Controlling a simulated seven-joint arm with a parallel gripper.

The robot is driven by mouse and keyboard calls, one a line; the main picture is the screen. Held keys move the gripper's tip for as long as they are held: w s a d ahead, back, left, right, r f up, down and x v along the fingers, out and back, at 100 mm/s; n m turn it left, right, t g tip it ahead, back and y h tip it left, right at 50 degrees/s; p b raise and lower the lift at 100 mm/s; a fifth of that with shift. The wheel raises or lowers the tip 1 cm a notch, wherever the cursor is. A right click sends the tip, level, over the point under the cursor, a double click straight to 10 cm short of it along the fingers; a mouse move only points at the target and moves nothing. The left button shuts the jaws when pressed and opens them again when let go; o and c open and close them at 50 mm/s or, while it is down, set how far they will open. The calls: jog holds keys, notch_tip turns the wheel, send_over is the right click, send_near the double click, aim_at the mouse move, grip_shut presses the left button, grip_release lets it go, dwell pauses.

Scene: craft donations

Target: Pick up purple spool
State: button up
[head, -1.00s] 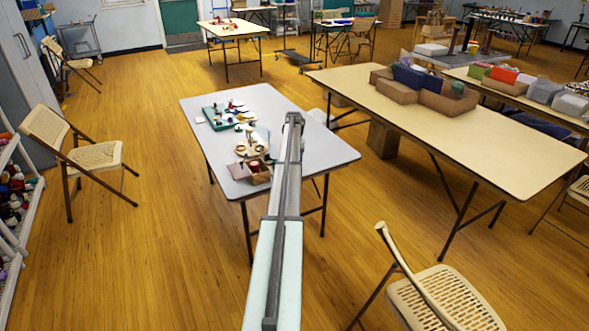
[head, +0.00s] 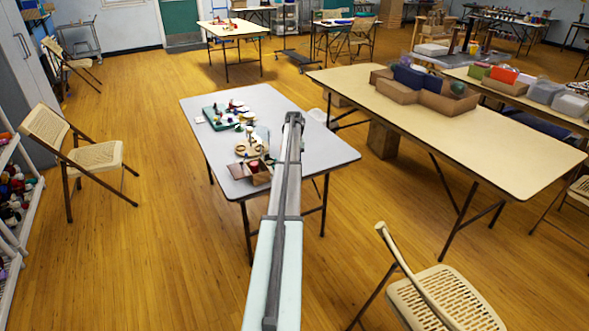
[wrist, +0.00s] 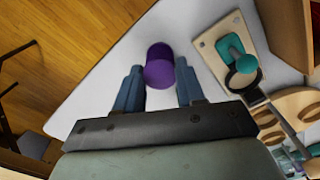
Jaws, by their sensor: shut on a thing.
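The purple spool (wrist: 159,72) is between the two blue-grey fingers of my gripper (wrist: 158,66) in the wrist view. My gripper is shut on it. The spool's round end faces the camera, and the pale tabletop (wrist: 100,98) shows around it. I cannot tell whether the spool touches the table. In the head view my arm reaches over the grey-white table (head: 325,150). The spool and fingers are hidden behind the arm there.
A wooden board with a teal knob (wrist: 230,48) lies right of the spool. Beyond it are a brown box (wrist: 285,30) and round wooden pieces (wrist: 298,103). In the head view, a teal tray (head: 216,121) stands at the table's back left. Another table (head: 480,140) is right.

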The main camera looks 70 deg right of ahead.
jog(key=shift+r, duration=3.65)
